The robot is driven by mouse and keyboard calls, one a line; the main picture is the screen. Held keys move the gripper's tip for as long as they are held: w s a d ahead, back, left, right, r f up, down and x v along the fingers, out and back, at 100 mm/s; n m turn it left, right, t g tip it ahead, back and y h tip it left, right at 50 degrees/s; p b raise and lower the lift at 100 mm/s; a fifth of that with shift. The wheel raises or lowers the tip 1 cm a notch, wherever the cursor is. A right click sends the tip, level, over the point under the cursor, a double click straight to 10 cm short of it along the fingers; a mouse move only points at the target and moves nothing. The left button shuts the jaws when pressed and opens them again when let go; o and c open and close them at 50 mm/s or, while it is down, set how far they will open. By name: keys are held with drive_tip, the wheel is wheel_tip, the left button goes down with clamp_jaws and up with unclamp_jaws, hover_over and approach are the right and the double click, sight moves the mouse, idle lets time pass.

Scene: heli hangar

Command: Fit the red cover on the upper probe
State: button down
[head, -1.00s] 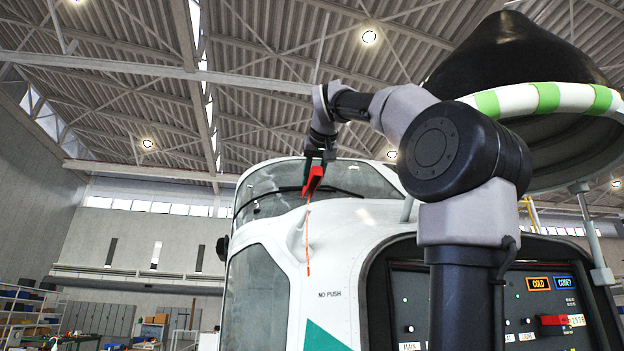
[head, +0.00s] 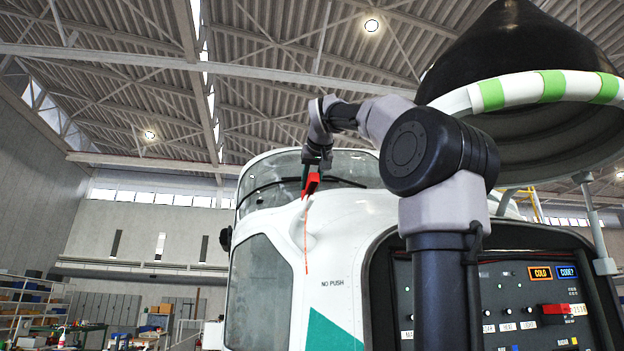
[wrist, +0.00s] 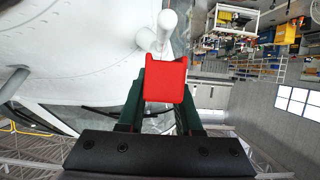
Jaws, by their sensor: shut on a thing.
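My gripper (head: 311,172) is shut on the red cover (head: 312,185), high up beside the nose of the white helicopter (head: 365,215). A thin orange-red streamer (head: 306,240) hangs from the cover. In the wrist view, the red cover (wrist: 165,80) sits between the dark green fingers, its flat face towards the camera. A white, rounded probe (wrist: 166,22) stands out from the white skin just beyond the cover. The cover looks apart from the probe, though the depth between them is hard to judge.
A grey rod (wrist: 14,86) sticks out of the skin. Workshop shelves (head: 30,305) stand far left.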

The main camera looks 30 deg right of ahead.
sight(315, 179)
drive_tip(key=shift+x, duration=0.95)
drive_tip(key=shift+w+f, duration=0.1)
drive_tip(key=shift+w, duration=0.05)
drive_tip(key=shift+f, duration=1.4)
drive_tip(key=shift+s, duration=0.25)
drive_tip(key=shift+f, duration=0.6)
drive_tip(key=c, duration=0.5)
unclamp_jaws()
drive_tip(key=v, duration=1)
drive_tip(key=shift+s+a+r, duration=0.15)
drive_tip(key=shift+s, duration=0.2)
